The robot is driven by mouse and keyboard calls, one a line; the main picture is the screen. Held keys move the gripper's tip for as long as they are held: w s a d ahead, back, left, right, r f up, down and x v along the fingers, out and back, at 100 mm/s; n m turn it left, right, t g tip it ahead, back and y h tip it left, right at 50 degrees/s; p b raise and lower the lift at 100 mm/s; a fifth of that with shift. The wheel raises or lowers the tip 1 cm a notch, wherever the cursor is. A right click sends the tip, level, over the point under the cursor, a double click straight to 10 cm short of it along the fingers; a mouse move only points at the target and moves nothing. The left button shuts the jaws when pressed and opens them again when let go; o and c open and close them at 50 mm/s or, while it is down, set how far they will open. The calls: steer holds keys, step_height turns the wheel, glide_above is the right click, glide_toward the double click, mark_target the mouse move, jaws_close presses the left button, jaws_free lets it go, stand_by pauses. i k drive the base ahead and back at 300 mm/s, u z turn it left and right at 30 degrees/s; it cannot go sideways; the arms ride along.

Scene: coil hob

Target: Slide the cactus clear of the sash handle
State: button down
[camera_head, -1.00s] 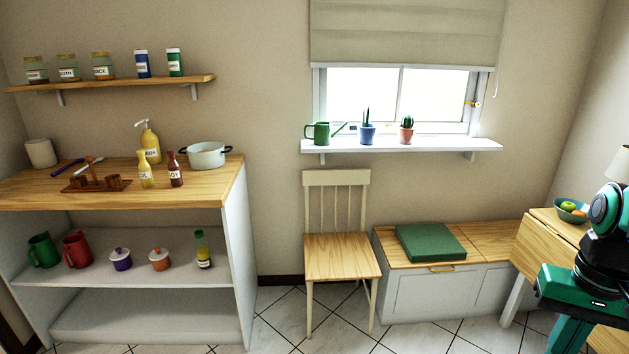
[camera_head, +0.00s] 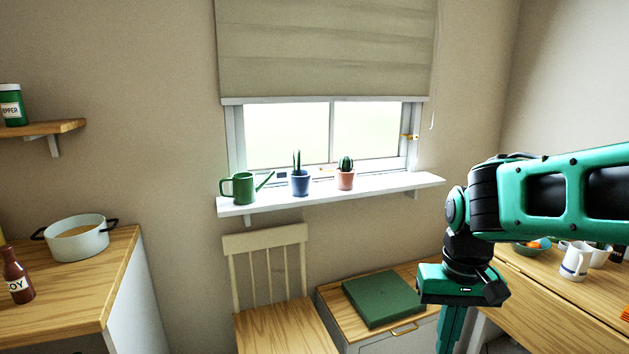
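A round green cactus in a terracotta pot (camera_head: 346,178) stands upright on the white window sill (camera_head: 420,182), right of the sill's middle. A taller spiky plant in a blue pot (camera_head: 300,182) stands just left of it. The brass-coloured sash handle (camera_head: 410,136) is on the right side of the window frame, above and to the right of the cactus. My gripper (camera_head: 450,332) hangs pointing down in front of the bench, well below and right of the cactus, touching nothing visible. Its fingertips are cut off or too unclear to show whether they are open.
A green watering can (camera_head: 242,187) stands at the sill's left end, its spout towards the blue pot. The sill's right end is bare. A chair (camera_head: 270,275) and a bench with a green cushion (camera_head: 382,300) are below. A wooden table (camera_head: 530,285) is right.

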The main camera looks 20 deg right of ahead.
mark_target(345, 174)
steer(key=u, duration=0.05)
steer(key=i, duration=0.85)
